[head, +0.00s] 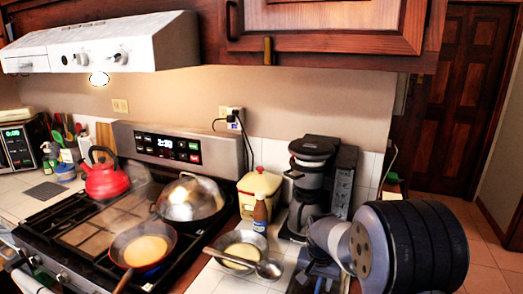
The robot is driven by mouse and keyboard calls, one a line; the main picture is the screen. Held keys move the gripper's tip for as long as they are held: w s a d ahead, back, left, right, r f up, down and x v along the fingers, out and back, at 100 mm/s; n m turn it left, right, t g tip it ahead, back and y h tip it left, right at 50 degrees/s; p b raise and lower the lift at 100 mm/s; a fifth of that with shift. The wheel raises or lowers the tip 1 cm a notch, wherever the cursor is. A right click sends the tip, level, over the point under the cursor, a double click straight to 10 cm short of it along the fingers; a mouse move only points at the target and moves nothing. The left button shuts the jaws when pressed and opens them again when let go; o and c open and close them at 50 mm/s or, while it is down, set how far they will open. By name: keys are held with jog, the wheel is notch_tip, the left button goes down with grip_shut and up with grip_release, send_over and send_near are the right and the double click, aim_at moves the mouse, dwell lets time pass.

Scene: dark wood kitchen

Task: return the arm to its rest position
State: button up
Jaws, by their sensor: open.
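Part of my arm (405,245), a grey-white joint and a thick black ribbed section, fills the lower right of the head view. It is in front of the counter to the right of the coffee maker. My gripper's fingers do not show clearly in this view, so what they are near cannot be seen. A dark shape lies at the bottom edge beside the arm, and I cannot tell what it is.
A black coffee maker (313,180), a brown bottle (260,215) and a pan (237,250) with a spoon stand on the counter left of my arm. The stove holds a red kettle (105,178) and a frying pan (143,250). An upper cabinet (330,30) hangs above.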

notch_tip(320, 180, down, 2)
jog(key=shift+w+d, duration=0.1)
notch_tip(320, 180, up, 6)
jog(key=p, duration=0.4)
